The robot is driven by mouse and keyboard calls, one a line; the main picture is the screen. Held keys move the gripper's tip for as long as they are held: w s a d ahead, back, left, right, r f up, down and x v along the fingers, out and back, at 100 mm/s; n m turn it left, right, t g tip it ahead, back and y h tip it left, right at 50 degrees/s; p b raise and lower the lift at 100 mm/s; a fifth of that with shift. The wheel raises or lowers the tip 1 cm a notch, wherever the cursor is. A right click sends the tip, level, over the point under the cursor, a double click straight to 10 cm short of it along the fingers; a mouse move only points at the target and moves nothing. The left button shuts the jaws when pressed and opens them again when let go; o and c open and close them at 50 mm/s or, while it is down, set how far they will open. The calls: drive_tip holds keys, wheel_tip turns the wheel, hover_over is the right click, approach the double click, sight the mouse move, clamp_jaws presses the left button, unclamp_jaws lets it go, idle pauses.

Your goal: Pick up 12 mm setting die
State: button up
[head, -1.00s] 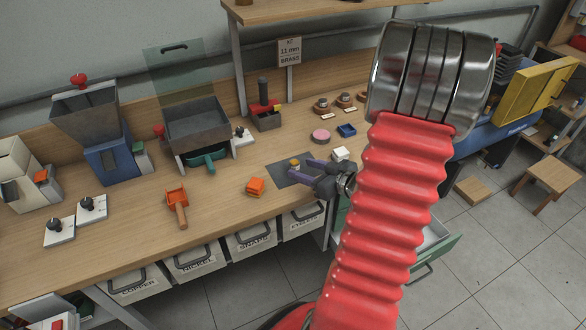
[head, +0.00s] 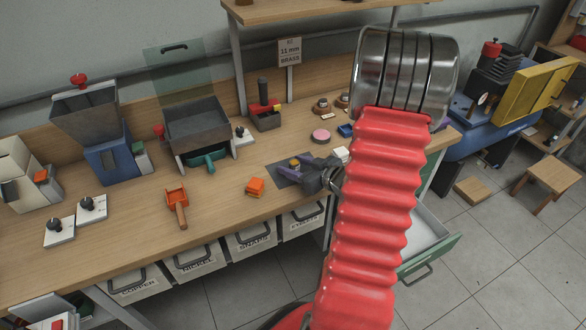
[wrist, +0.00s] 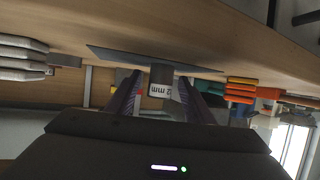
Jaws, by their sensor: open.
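The 12 mm setting die (head: 295,163), a small grey cylinder with a yellow-orange top, stands on the dark mat (head: 282,174) near the front edge of the bench. In the wrist view, where the bench shows upside down, the die (wrist: 161,74) carries a white "12 mm" label. My gripper (head: 304,173) is open, low over the mat and close to the die. In the wrist view the die appears between the two purple fingers of my gripper (wrist: 161,95). Whether the fingers touch it cannot be told. My red arm hides part of the bench's right end.
A white block (head: 341,153), a pink disc (head: 321,136) and a blue tray (head: 345,130) lie behind and right of my gripper. Orange pieces (head: 255,186) are stacked to the left. A green drawer (head: 430,256) stands open below right.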

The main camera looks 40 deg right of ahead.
sight(294, 162)
drive_tip(key=shift+c, duration=0.5)
clamp_jaws()
drive_tip(key=shift+r, duration=5.05)
